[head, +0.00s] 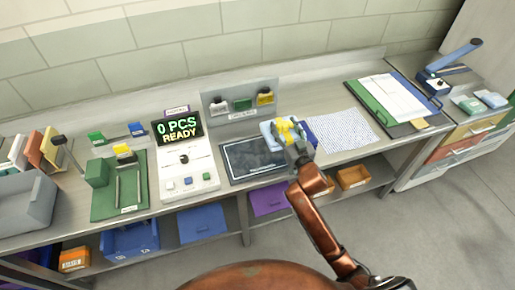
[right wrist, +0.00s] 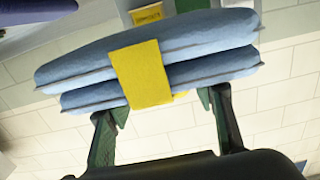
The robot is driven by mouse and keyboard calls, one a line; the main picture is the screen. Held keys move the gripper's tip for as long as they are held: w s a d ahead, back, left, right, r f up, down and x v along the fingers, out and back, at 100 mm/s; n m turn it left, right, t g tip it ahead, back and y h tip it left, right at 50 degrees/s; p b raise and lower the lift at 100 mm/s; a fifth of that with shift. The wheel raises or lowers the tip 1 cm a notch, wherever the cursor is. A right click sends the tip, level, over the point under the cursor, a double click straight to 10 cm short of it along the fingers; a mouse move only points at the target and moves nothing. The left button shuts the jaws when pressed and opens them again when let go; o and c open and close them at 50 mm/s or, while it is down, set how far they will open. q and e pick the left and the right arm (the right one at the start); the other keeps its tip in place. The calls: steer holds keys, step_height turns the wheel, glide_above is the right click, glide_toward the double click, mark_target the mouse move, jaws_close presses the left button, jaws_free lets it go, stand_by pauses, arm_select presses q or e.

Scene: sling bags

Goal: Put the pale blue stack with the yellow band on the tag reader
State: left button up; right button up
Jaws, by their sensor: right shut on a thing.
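The pale blue stack (head: 267,131) with a yellow band is held in my right gripper (head: 291,141), above the bench at the right edge of a dark flat pad with a white outline (head: 243,162). This pad looks like the tag reader, though its label is too small to read. In the right wrist view the stack (right wrist: 205,35) shows as two folded blue layers with the yellow band (right wrist: 140,75) around them. The right gripper (right wrist: 161,106) has its fingers on the stack's near side. My left gripper is not in view.
A white console (head: 187,170) with a display reading "0 PCS READY" stands left of the pad. A grey panel (head: 240,103) with coloured items is behind it. A dark blue item (head: 309,133) is close beside the gripper. A patterned white sheet (head: 342,131) lies to the right.

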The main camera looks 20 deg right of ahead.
mark_target(268, 131)
steer(key=a+f, duration=0.1)
steer(key=a, duration=0.1)
steer(key=w+a+f, duration=0.1)
steer(key=a, duration=0.1)
steer(key=a+f+b, duration=0.1)
steer(key=shift+w+a, duration=0.3)
steer(key=shift+a, duration=0.1)
steer(key=a+f, duration=0.1)
steer(key=f, duration=0.1)
steer(key=a+f+b, duration=0.1)
steer(key=f, duration=0.2)
steer(key=w+a+f+b, duration=0.1)
steer(key=a+f, duration=0.1)
steer(key=shift+a+f, duration=0.1)
steer(key=shift+f, duration=0.45)
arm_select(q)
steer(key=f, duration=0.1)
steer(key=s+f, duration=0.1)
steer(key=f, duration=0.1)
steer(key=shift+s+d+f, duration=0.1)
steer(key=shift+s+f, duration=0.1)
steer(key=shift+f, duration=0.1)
arm_select(e)
steer(key=o, duration=1.7)
steer(key=shift+f, duration=0.15)
